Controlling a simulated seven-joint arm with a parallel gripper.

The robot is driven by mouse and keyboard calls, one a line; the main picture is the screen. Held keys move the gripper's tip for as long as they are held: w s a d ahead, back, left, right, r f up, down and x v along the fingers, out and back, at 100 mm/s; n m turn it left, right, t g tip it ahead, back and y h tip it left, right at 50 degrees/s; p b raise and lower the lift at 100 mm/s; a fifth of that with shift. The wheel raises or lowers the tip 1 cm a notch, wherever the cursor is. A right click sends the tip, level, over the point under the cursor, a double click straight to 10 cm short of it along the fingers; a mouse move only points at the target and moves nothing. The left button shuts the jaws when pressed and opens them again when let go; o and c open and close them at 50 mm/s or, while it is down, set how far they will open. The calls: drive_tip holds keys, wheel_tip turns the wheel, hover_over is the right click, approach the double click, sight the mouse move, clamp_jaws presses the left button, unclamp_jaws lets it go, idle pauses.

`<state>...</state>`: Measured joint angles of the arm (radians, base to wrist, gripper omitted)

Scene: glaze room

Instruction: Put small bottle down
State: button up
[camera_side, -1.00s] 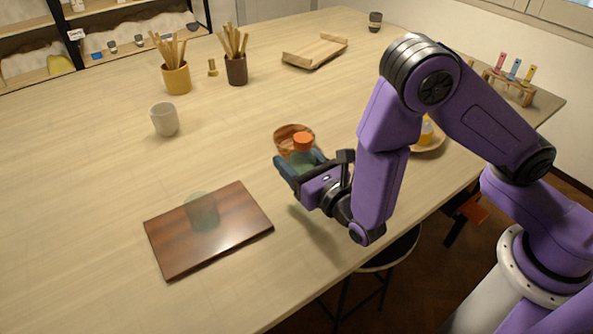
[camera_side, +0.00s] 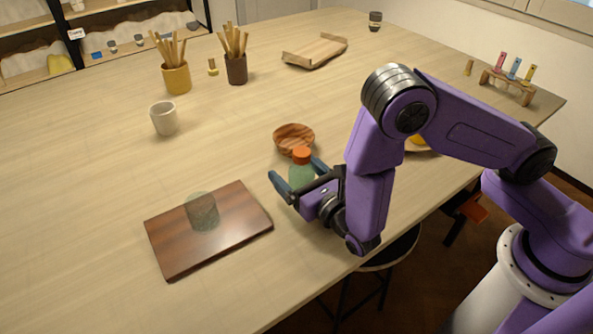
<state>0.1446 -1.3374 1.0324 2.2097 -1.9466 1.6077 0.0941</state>
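The small bottle (camera_side: 302,174) has a green body and an orange cap. It stands upright on the table, in front of the wooden bowl (camera_side: 293,139). My gripper (camera_side: 295,171) is low at the bottle, with one blue finger on each side of it. The fingers look spread wider than the bottle, with a gap showing at the left finger. The lower part of the bottle is partly hidden by my gripper.
A dark wooden board (camera_side: 170,252) lies to the left, with a see-through greenish cylinder (camera_side: 203,212) on it. A pale cup (camera_side: 164,119), two pots of sticks (camera_side: 176,79) (camera_side: 236,69) and a wooden tray (camera_side: 315,52) stand farther back. The table between is clear.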

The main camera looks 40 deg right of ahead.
drive_tip(key=shift+r, duration=0.1)
drive_tip(key=shift+s+r, duration=0.1)
drive_tip(key=shift+s, duration=0.05)
drive_tip(key=s, duration=1.1)
drive_tip(key=shift+s, duration=0.4)
drive_tip(key=d+r+m+g+h, duration=0.1)
drive_tip(key=d+m+h, duration=0.1)
drive_tip(key=d+r+m+g+h, duration=0.1)
drive_tip(key=d+m+h, duration=0.1)
drive_tip(key=d+m, duration=0.1)
drive_tip(key=d+r+m+g+h, duration=0.1)
drive_tip(key=d+m+h, duration=0.1)
drive_tip(key=d, duration=0.1)
drive_tip(key=shift+w+d+r+h, duration=0.25)
drive_tip(key=shift+w+r+h, duration=0.05)
drive_tip(key=shift+w+h, duration=0.1)
drive_tip(key=s+d+r+m+g, duration=0.2)
drive_tip(key=s+d+m+g, duration=0.7)
drive_tip(key=d+m+g, duration=0.25)
drive_tip(key=s+a+r+m+g+y, duration=0.3)
drive_tip(key=s+m+y, duration=0.2)
drive_tip(key=s+y, duration=0.1)
drive_tip(key=shift+r+y, duration=0.3)
drive_tip(key=shift+y, duration=0.3)
